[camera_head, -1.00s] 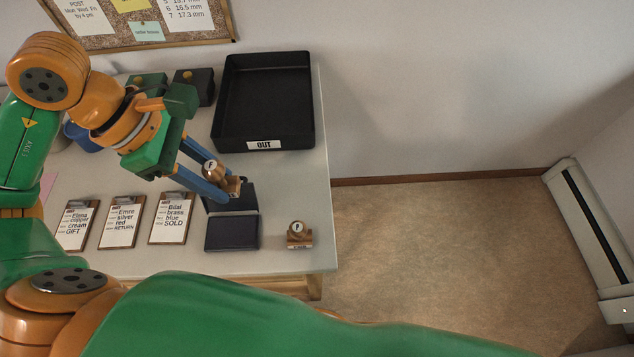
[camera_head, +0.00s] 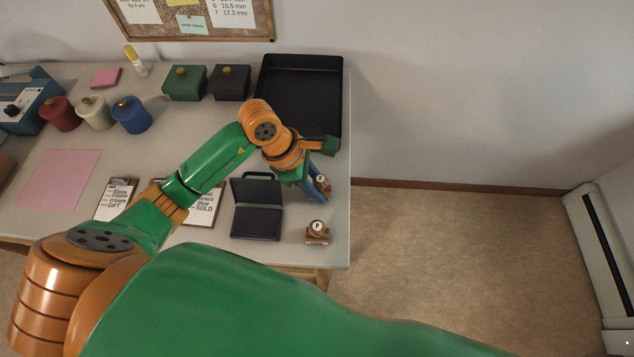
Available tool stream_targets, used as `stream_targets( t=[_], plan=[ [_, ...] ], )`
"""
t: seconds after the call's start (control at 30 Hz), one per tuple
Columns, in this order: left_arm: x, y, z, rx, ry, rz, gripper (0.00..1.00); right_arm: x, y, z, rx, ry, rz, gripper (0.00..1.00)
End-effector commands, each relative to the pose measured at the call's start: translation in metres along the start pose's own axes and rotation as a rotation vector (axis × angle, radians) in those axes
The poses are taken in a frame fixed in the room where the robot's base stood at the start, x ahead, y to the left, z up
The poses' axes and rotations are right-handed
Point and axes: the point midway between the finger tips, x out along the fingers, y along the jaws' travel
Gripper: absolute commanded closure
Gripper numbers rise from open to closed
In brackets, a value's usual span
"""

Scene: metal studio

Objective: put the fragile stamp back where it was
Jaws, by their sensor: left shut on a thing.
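My left gripper (camera_head: 318,188) is shut on a wooden stamp (camera_head: 321,180) with a round, light-topped knob. It holds it at the table's right side, right of the open ink pad. I cannot tell whether the held stamp touches the table. A second wooden stamp (camera_head: 317,231) stands upright below it, near the table's front right corner. The letters on both knobs are too small to read surely, so I cannot tell which is the fragile one. The black ink pad (camera_head: 256,222) lies open with its lid raised behind. My right gripper is out of view.
The black OUT tray (camera_head: 299,98) stands behind my left gripper. Green (camera_head: 185,84) and dark (camera_head: 231,83) boxes are left of it. Red, cream and blue (camera_head: 131,116) pots stand further left. Clipboards (camera_head: 203,208) lie left of the ink pad, partly under my arm. The table's right edge is close.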

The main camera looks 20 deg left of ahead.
Motion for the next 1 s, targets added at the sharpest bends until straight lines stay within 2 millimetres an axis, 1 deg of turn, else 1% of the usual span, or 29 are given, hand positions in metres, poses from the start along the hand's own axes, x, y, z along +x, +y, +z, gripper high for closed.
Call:
stream_targets(
  t=[0.07,0.1,0.17,0.2,0.47,0.53,0.57,0.67,0.8,0.9,1.0],
  plan=[
    [0.003,0.000,-0.002,0.000,0.000,0.000,1.00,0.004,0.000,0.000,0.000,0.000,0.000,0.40],
    [0.003,0.000,-0.002,0.000,0.000,0.000,0.61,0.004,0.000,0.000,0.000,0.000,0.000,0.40],
    [0.002,0.000,-0.001,0.000,-0.001,0.000,0.45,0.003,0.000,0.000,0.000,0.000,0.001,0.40],
    [0.002,0.000,-0.001,0.000,-0.001,0.000,0.34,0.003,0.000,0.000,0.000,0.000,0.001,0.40],
    [0.002,0.000,-0.001,0.000,-0.001,0.000,0.34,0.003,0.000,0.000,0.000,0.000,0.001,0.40],
    [-0.004,0.000,0.002,-0.001,-0.001,0.000,0.34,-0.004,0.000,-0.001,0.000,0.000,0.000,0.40],
    [-0.006,0.001,0.001,0.000,-0.001,0.002,0.34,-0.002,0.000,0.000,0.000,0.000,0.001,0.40],
    [-0.027,0.002,0.000,0.002,-0.001,0.006,0.34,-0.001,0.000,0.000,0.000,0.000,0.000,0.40],
    [-0.069,0.002,0.000,0.002,0.000,0.009,0.34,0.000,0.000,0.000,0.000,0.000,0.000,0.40],
    [-0.094,0.001,0.000,0.002,0.001,0.007,0.34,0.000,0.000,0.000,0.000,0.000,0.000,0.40],
    [-0.111,0.001,0.000,0.000,0.000,0.004,0.34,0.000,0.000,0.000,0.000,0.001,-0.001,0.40]
  ],
)
